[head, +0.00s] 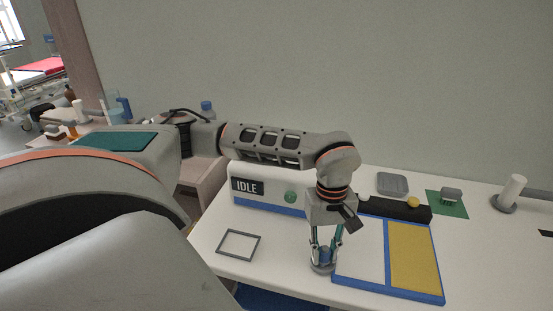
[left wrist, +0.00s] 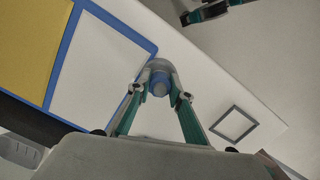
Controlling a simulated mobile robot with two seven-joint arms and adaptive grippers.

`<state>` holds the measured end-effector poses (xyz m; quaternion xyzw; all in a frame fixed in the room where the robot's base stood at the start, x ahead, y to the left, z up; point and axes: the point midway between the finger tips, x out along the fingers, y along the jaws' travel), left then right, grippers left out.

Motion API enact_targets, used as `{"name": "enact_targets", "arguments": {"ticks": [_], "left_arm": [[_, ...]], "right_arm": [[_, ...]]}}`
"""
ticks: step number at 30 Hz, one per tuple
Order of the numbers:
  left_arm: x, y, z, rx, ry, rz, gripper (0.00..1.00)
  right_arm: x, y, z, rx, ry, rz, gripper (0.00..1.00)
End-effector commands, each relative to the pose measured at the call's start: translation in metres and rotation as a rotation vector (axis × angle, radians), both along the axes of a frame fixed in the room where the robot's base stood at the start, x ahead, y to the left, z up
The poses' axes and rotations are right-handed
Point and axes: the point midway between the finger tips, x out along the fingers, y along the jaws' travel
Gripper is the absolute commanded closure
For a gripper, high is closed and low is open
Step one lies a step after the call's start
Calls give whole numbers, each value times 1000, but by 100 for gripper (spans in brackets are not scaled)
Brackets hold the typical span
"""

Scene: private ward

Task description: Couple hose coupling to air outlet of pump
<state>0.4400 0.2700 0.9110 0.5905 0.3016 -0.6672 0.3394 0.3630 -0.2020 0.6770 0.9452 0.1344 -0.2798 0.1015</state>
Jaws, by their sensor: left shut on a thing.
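My left gripper (head: 323,262) points down at the front of the white table. Its fingers are shut on a small blue and grey round piece (left wrist: 160,82), which looks like the hose coupling. The piece is close to the tabletop, left of the blue-framed panel; I cannot tell whether it touches the table. A long white unit with a blue base and an IDLE display (head: 247,187), probably the pump, stands behind the gripper. My arm hides part of it, and I cannot make out an air outlet. Part of my right gripper (left wrist: 208,11) shows at the top of the left wrist view.
The blue-framed panel has a white half (head: 358,250) and a yellow half (head: 414,256). An empty grey square frame (head: 220,249) lies at the left.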

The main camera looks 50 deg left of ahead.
Motion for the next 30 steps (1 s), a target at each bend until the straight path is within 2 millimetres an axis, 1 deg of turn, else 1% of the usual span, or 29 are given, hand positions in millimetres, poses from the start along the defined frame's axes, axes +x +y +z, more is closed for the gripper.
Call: {"name": "enact_targets", "arguments": {"ticks": [9, 16, 27, 30], "left_arm": [[0, 0, 29, -1, -2, 0, 100], [0, 0, 48, -1, -2, 0, 100], [0, 0, 49, -1, -1, -4, 100], [3, -2, 51, 0, -4, -42, 100]], "right_arm": [[1, 0, 23, 1, -3, -1, 60], [1, 0, 38, 1, -2, 0, 60], [1, 1, 38, 2, -3, 0, 60], [1, 1, 38, 1, -2, 0, 60]]}}
